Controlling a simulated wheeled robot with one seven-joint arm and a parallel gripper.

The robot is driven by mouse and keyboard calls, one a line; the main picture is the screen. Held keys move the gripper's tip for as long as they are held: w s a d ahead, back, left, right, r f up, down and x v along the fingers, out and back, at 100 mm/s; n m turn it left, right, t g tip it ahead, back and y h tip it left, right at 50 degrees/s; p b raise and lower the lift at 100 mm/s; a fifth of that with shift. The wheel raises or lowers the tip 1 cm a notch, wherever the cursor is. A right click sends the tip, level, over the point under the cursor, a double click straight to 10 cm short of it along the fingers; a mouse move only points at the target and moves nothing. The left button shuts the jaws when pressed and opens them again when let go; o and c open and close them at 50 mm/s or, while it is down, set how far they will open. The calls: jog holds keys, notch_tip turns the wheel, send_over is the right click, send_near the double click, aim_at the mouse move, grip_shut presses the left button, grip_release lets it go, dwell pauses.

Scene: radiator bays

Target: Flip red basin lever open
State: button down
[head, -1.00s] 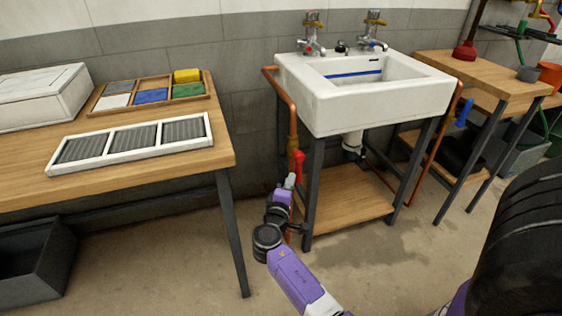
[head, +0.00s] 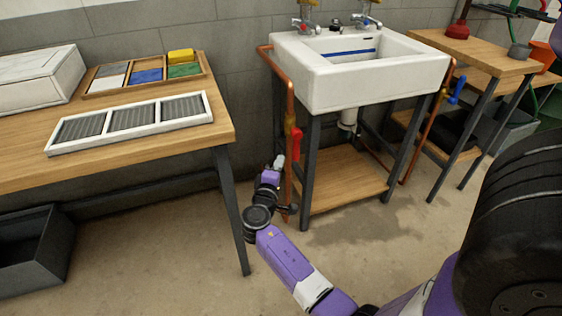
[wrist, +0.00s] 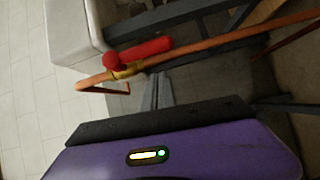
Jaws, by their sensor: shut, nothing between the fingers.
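The red lever (head: 296,143) sits on a brass valve (head: 289,124) on the copper pipe left of the basin (head: 365,75). It points down, nearly along the pipe. In the wrist view the red lever (wrist: 147,50) runs beside the pipe (wrist: 215,45) from the brass valve (wrist: 120,70). My gripper (head: 279,163) is just below and left of the lever's lower end in the head view. In the wrist view its fingers (wrist: 158,92) are together and empty, pointing toward the lever with a small apparent gap. I cannot tell the exact distance.
A wooden workbench (head: 120,180) with a white-framed grille panel (head: 130,123) and a tray of coloured blocks stands left. The basin stand's dark leg (head: 312,175) is close behind the lever. A blue lever (head: 457,90) is on the right pipe. Floor in front is open.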

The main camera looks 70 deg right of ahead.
jog(key=a+p, duration=0.2)
jog(key=a, duration=0.8)
jog(key=shift+s, duration=0.45)
jog(key=shift+a, duration=0.1)
